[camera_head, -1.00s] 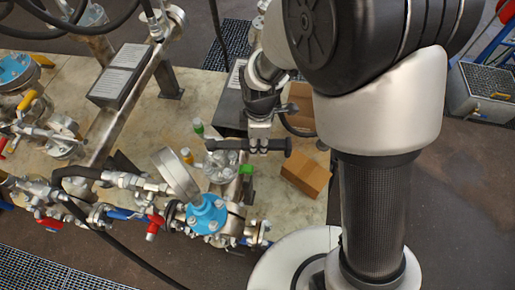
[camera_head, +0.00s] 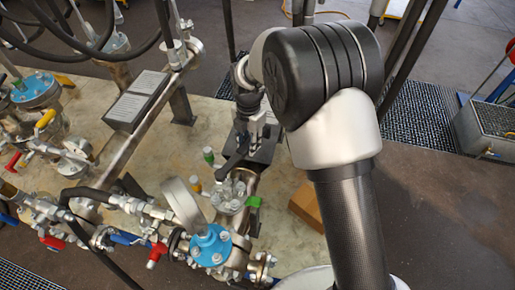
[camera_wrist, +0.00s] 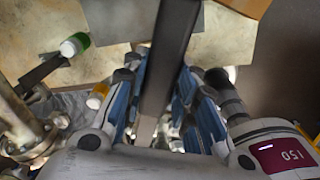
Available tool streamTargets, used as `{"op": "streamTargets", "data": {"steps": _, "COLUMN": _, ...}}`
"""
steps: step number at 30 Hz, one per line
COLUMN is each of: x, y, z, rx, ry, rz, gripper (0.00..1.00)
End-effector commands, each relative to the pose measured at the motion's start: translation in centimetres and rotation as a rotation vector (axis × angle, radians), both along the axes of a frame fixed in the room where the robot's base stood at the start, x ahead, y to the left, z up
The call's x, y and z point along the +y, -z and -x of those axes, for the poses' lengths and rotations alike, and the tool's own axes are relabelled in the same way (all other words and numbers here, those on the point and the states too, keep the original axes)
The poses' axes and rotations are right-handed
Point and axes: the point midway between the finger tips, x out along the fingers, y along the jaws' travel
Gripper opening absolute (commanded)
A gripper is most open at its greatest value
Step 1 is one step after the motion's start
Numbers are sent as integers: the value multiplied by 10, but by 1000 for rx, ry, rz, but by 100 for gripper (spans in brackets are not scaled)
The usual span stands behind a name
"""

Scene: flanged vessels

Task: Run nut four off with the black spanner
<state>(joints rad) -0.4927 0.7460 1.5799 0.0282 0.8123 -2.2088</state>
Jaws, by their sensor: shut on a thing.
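The black spanner (camera_head: 236,158) slants down from my gripper (camera_head: 246,128) towards the clear-looking flanged cover (camera_head: 229,195) with several studs and nuts. Its lower end is close to the upper studs; I cannot tell whether it is seated on a nut, nor which nut is number four. In the wrist view the spanner's dark bar (camera_wrist: 172,45) runs between the blue-padded fingers of my gripper (camera_wrist: 160,105), which are shut on it. The bar and fingers hide most of the flange there.
A blue-topped flange (camera_head: 209,244) stands just below the cover, with a green tag (camera_head: 254,201) on its right. A cardboard box (camera_head: 306,206) lies to the right. Pipework crowds the left.

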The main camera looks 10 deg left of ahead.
Motion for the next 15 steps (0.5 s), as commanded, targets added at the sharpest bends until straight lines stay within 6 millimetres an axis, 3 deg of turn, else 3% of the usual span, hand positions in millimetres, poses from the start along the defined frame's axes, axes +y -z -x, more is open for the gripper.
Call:
{"op": "streamTargets", "data": {"steps": 5, "x": 13, "y": -1, "z": -6, "rx": -1, "ry": -98, "rz": -1, "gripper": 0}}
{"op": "streamTargets", "data": {"steps": 15, "x": 13, "y": -14, "z": -6, "rx": -2, "ry": -103, "rz": -2, "gripper": 0}}
